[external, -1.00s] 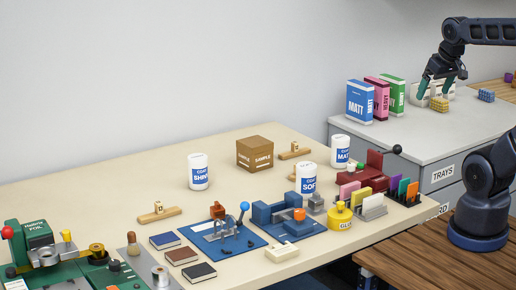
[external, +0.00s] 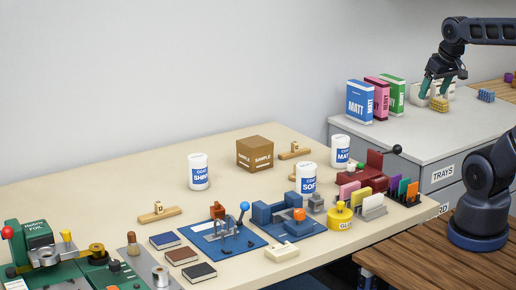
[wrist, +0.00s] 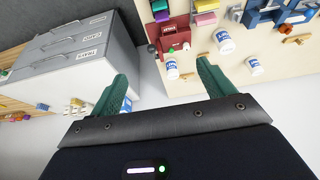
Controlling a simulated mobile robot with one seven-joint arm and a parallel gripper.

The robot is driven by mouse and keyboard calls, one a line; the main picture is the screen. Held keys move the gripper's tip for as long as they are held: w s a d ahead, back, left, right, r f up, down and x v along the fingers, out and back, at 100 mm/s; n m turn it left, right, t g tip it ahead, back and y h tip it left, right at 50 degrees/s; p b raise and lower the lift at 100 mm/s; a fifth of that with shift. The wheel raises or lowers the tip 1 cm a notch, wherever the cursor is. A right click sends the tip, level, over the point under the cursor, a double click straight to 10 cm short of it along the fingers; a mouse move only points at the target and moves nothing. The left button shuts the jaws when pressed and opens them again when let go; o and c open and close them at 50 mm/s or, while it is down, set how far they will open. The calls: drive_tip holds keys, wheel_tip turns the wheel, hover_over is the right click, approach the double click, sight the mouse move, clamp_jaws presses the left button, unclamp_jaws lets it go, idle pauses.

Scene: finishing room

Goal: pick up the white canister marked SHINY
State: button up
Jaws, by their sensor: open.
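The white canister marked SHINY (external: 198,172) stands upright on the cream table, left of the cardboard sample box. My gripper (external: 435,88) is far from it, over the grey cabinet at the upper right. Its green fingers are spread and hold nothing.
Similar canisters marked SOFT (external: 306,179) and MATT (external: 340,151) stand to its right. The sample box (external: 255,154) is between. Blue, pink and green boxes (external: 377,97) stand on the cabinet near my gripper. Tools and books crowd the table's front; the area behind SHINY is clear.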

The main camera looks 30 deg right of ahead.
drive_tip(key=w+a+r+n+g, duration=0.15)
drive_tip(key=w+a+n, duration=0.25)
drive_tip(key=w, duration=0.5)
drive_tip(key=w+a+r+n, duration=0.3)
drive_tip(key=w+a, duration=0.1)
drive_tip(key=w, duration=0.5)
drive_tip(key=w+a+r+n, duration=0.2)
drive_tip(key=w+a+n, duration=0.2)
drive_tip(key=w, duration=0.4)
drive_tip(key=n+g+h, duration=0.1)
drive_tip(key=n+g, duration=0.1)
drive_tip(key=n, duration=1.3)
hover_over(198, 156)
drive_tip(key=f, duration=2.8)
drive_tip(key=shift+s+a, duration=0.35)
drive_tip(key=shift+s, duration=0.05)
drive_tip(key=shift+a+f, duration=0.1)
drive_tip(key=shift+f, duration=0.1)
drive_tip(key=f, duration=0.5)
drive_tip(key=shift+w+d+f, duration=0.2)
drive_tip(key=shift+w+d, duration=0.05)
drive_tip(key=shift+d, duration=0.05)
drive_tip(key=shift+f, duration=2.55)
